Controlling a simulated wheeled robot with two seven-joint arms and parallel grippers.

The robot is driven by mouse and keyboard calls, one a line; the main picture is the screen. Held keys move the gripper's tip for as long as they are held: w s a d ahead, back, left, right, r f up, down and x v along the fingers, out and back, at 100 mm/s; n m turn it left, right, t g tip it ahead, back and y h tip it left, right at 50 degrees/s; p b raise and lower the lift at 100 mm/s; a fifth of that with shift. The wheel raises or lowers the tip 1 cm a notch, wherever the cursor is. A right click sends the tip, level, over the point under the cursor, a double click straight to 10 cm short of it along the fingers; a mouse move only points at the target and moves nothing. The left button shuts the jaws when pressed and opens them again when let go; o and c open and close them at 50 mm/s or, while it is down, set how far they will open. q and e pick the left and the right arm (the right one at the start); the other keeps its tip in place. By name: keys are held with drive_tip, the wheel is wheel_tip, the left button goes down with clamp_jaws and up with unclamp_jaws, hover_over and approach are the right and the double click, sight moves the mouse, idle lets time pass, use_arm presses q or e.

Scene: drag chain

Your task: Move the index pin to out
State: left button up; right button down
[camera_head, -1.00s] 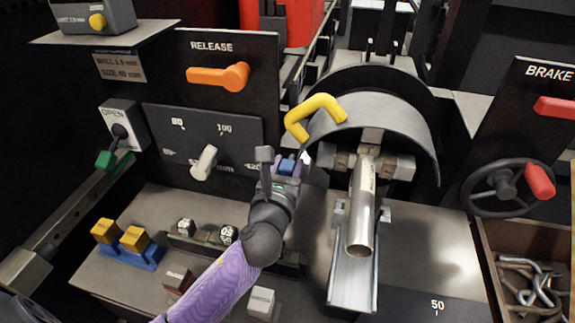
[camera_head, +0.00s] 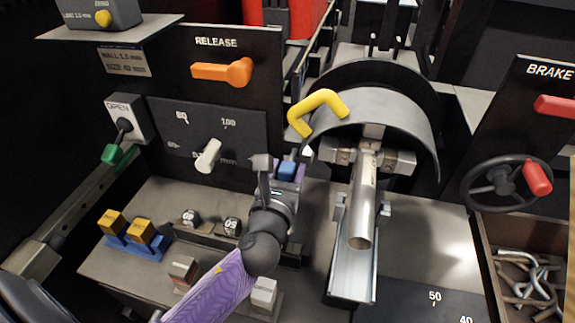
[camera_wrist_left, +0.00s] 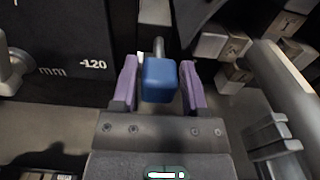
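A blue square-ended knob (camera_wrist_left: 160,80) on a grey rod, which looks like the index pin, sits between my left gripper's purple fingers in the left wrist view. The knob also shows small in the head view (camera_head: 287,171), left of the chuck. My left gripper (camera_head: 284,169) is around it, and the wrist view shows the gripper (camera_wrist_left: 160,84) with a visible gap on each side of the knob. The fingers are open and seem not to touch it. The rod's far end is hidden. My right gripper is not in view.
A white dial pointer (camera_head: 208,156) and orange release lever (camera_head: 222,72) are left. Blocks (camera_head: 140,231) stand front left; a red-handled wheel (camera_head: 505,184) is right.

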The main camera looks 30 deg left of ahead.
use_arm(q)
drive_tip(key=shift+o, duration=1.1)
drive_tip(key=shift+s, duration=0.1)
drive_tip(key=shift+r, duration=0.1)
